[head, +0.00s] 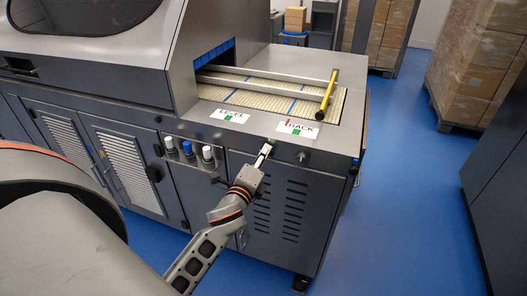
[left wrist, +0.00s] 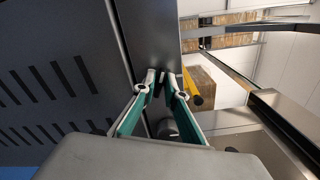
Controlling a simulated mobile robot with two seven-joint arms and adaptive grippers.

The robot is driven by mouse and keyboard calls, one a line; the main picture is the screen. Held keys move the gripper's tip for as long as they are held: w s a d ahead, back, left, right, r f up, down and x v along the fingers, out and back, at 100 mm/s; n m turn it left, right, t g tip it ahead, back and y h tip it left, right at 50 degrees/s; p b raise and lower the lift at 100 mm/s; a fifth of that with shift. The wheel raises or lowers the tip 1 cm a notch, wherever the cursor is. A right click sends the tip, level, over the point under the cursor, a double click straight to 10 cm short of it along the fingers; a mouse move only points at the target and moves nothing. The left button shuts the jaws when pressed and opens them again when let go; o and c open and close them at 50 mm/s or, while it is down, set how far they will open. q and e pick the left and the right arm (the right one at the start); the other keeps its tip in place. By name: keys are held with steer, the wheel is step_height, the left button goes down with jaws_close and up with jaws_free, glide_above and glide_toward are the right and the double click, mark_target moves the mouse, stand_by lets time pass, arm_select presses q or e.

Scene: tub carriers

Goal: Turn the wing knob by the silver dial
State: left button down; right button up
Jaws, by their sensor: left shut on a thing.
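My left gripper (head: 266,148) reaches the upper front edge of the grey machine, below the two white labels. In the left wrist view its green-padded fingers (left wrist: 166,84) converge close together on a small dark piece between the tips. This piece appears to be the wing knob, mostly hidden by the fingers, so its angle cannot be told. A small dark round knob (head: 302,156) sits on the front to the right of the gripper. I cannot make out the silver dial for certain. My right gripper is not in view.
Three capped cylinders (head: 188,148), one blue-topped, stand on the front left of the gripper. Stacked boxes (head: 480,65) stand at the back right. The blue floor (head: 400,180) to the right is clear.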

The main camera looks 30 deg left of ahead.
arm_select(q)
steer(key=shift+f+n+p, duration=0.1)
steer(key=shift+n+p, duration=0.7)
steer(key=shift+n, duration=1.4)
steer(key=c, duration=2.1)
jaws_free()
steer(key=shift+c, duration=0.2)
